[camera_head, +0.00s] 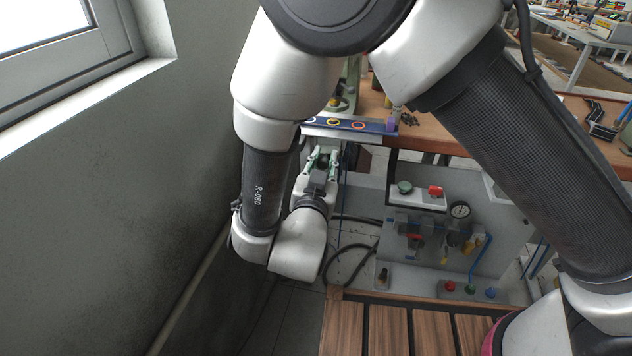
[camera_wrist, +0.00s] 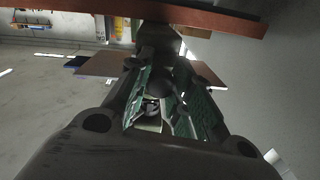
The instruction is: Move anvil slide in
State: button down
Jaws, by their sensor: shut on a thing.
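My gripper (camera_head: 322,160) is at the front edge of the workbench, at the left end, just below a blue strip with coloured rings. In the wrist view its greenish fingers (camera_wrist: 165,95) are closed around a dark round knob (camera_wrist: 161,82). The knob seems to be on the anvil slide, but most of the slide is hidden and I cannot tell how far in it sits. In the head view my arm and fingers hide the knob.
The wooden workbench (camera_head: 460,138) is above and right of my gripper. A slatted wooden platform (camera_head: 390,325) is in front. The grey wall (camera_head: 100,200) is close on the left.

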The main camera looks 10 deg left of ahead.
jog(key=shift+w, duration=0.55)
jog(key=c, duration=1.2)
grip_release()
jog(key=s, duration=1.2)
jog(key=shift+a, duration=0.1)
